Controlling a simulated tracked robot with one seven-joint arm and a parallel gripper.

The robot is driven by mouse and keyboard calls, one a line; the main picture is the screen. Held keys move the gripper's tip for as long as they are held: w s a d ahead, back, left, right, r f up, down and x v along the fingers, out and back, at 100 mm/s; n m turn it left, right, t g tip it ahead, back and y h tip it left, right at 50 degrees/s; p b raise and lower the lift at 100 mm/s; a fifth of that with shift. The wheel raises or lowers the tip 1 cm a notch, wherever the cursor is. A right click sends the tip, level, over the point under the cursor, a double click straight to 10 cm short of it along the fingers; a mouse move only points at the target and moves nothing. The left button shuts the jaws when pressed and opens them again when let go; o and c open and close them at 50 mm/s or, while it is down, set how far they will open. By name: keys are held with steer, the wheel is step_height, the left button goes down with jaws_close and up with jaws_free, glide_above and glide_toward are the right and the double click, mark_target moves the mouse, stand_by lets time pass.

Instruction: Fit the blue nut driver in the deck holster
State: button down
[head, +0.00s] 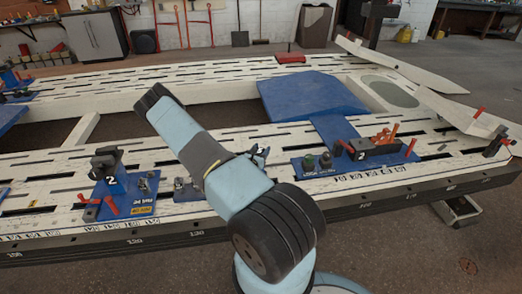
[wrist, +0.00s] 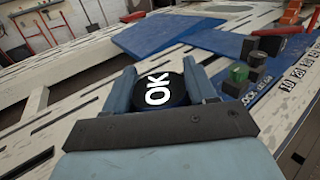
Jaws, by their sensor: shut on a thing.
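My gripper (wrist: 160,88) is shut on a black round thing marked OK (wrist: 157,90), which sits between its two blue fingers. Only the top face shows, so I cannot tell whether this is the blue nut driver. In the head view my gripper (head: 259,154) is small and partly hidden behind my arm, above the white slotted deck (head: 230,140). I cannot clearly pick out the deck holster in either view. A blue plate (head: 318,171) on the deck to the right of my gripper carries a green-topped knob (wrist: 238,73), a black knob (wrist: 249,48) and a black block (head: 379,156) with orange handles.
A left blue plate (head: 128,203) carries a black clamp (head: 106,164) and red handles. Small metal fittings (head: 186,189) stand between it and my arm. A large blue panel (head: 310,96) lies behind my gripper. White curved panels (head: 405,66) rise at the right.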

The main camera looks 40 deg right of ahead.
steer(key=shift+f, duration=0.3)
steer(key=shift+c, duration=1.3)
jaws_free()
steer(key=shift+f, duration=0.1)
steer(key=shift+a, duration=0.1)
steer(key=v, duration=1.3)
steer(key=shift+s+a, duration=0.2)
steer(key=shift+a, duration=0.05)
